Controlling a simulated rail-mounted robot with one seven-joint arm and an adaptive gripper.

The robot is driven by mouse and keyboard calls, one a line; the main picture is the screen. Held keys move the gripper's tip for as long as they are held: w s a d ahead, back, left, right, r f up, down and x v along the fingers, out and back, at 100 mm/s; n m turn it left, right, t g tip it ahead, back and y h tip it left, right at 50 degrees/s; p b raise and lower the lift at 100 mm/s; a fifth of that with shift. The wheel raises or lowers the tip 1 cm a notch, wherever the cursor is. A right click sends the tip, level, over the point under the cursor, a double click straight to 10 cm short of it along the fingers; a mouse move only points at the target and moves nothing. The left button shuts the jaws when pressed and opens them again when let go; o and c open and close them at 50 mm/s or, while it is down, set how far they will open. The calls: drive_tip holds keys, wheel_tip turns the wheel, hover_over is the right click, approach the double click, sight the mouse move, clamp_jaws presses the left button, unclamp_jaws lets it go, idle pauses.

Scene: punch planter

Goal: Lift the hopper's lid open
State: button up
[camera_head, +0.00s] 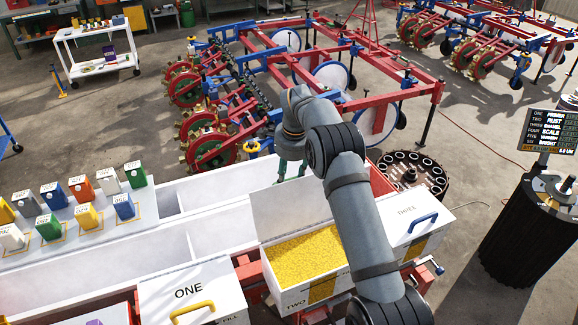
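The hopper marked TWO (296,298) is a white box filled with yellow grain (305,256). Its pale lid (290,214) stands raised along the far side, so the top is open. My arm crosses in front of the hopper's right part and hides some of it. My gripper (290,178) is beyond the raised lid, pointing down. Its two fingers look apart, with nothing seen between them. Whether it touches the lid cannot be told.
Closed hoppers ONE (190,292), with a yellow handle, and THREE (412,222), with a blue handle, flank it. Long white troughs (215,192) lie behind. Small coloured containers (82,188) stand at left. A red planter frame (290,60) and a dark disc (412,172) lie beyond.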

wheel_tip(320, 180, up, 12)
drive_tip(key=s, duration=0.2)
drive_tip(key=shift+d+f, duration=0.25)
drive_tip(key=shift+d, duration=0.15)
drive_tip(key=shift+s, duration=0.1)
